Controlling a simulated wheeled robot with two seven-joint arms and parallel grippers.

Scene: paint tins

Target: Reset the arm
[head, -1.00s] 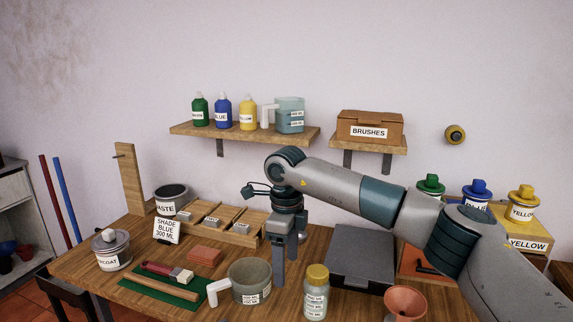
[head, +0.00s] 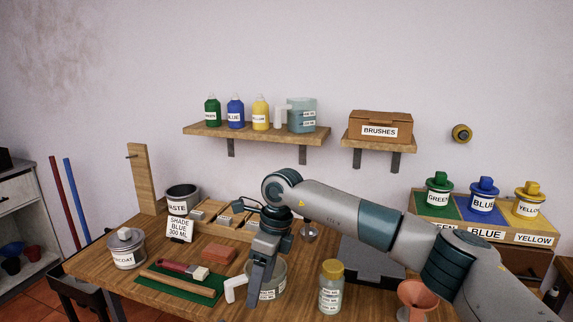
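My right arm reaches in from the right, bent over the middle of the table. My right gripper (head: 262,284) points down in front of the grey jug with a white handle (head: 273,274) and hides part of it. The fingers are seen nearly edge-on and overlap, so I cannot tell how far apart they are. I see nothing clearly held, and I cannot tell whether the fingers touch the jug. My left gripper is not in view.
A jar with a yellow lid (head: 331,287) and an orange funnel (head: 416,296) stand right of the jug. A green mat (head: 205,291) with a brush, a sponge (head: 219,254) and a lidded tin (head: 125,248) are left. Green, blue and yellow tins (head: 483,195) stand right, behind my arm.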

